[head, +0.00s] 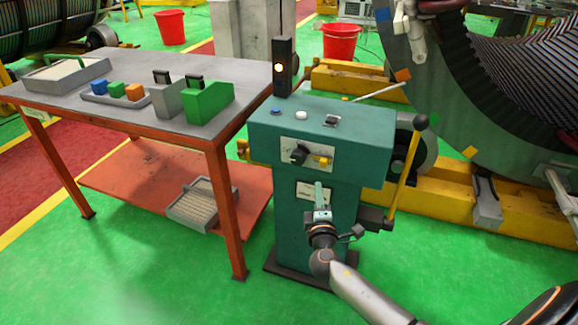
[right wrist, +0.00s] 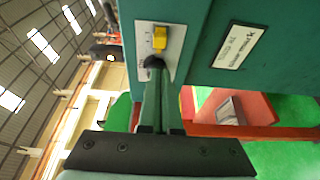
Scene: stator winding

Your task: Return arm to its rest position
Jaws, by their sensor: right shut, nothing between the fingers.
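My right arm reaches in from the lower right in the head view. Its gripper (head: 321,188) is in front of the teal control cabinet (head: 325,125), below the panel with the black knob (head: 298,154) and yellow switch (head: 321,162). In the right wrist view the gripper's fingers (right wrist: 155,75) are together with nothing between them. Their tips overlap the black knob (right wrist: 154,62) in the picture, just below the yellow switch (right wrist: 160,38); I cannot tell whether they touch. My left gripper is in neither view.
A lever with a yellow handle (head: 404,170) stands at the cabinet's right side. A table (head: 130,103) with coloured blocks stands to the left. The large stator (head: 425,90) on yellow beams (head: 520,218) is at the right. Green floor lies open in front.

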